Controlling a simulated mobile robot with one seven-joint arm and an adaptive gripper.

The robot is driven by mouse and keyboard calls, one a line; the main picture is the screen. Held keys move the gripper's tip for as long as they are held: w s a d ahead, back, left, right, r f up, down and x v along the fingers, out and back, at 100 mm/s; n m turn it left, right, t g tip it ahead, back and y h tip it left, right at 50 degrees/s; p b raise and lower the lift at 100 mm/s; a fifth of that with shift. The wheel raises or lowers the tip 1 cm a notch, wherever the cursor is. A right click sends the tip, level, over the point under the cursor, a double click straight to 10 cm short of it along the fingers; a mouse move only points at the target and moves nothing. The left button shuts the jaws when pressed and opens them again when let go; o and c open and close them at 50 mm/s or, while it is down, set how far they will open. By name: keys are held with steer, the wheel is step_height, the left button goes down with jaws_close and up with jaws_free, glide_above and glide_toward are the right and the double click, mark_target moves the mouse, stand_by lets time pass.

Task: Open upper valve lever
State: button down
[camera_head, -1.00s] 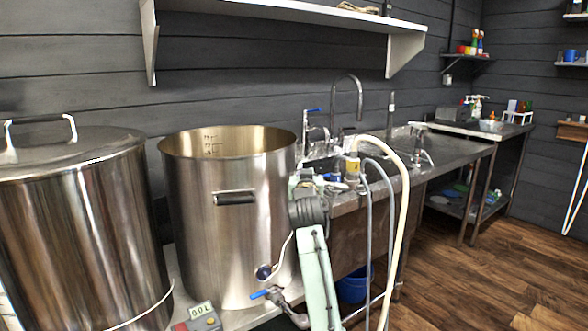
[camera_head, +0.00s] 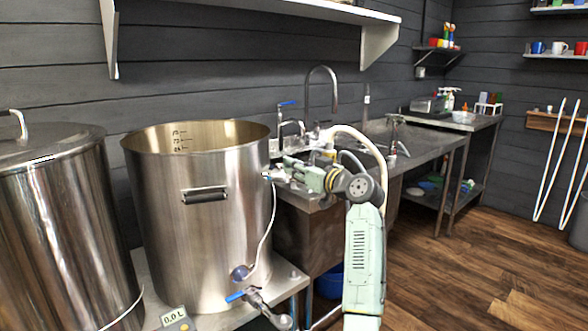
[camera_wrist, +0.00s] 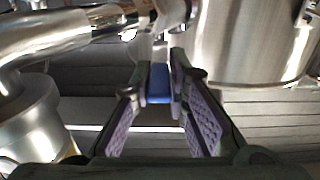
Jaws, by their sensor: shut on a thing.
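In the wrist view, a blue valve lever (camera_wrist: 158,90) sits between my gripper's (camera_wrist: 158,80) two purple-padded fingers, which are closed on its sides. In the head view my gripper (camera_head: 272,177) reaches left to the right edge of the open steel kettle (camera_head: 215,230), with a small bit of blue at its tips. The valve body behind the lever is mostly hidden by the gripper. A lower valve with a blue handle (camera_head: 240,295) sticks out near the kettle's base, away from my gripper.
A lidded steel vessel (camera_head: 60,220) stands at the left. A wall shelf (camera_head: 290,15) hangs above. The wooden floor (camera_head: 450,270) at the right is clear.

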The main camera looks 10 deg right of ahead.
steer(key=shift+f, duration=0.1)
stand_by(0.3)
steer(key=c, duration=1.6)
jaws_free()
steer(key=shift+o, duration=0.2)
steer(key=v, duration=1.2)
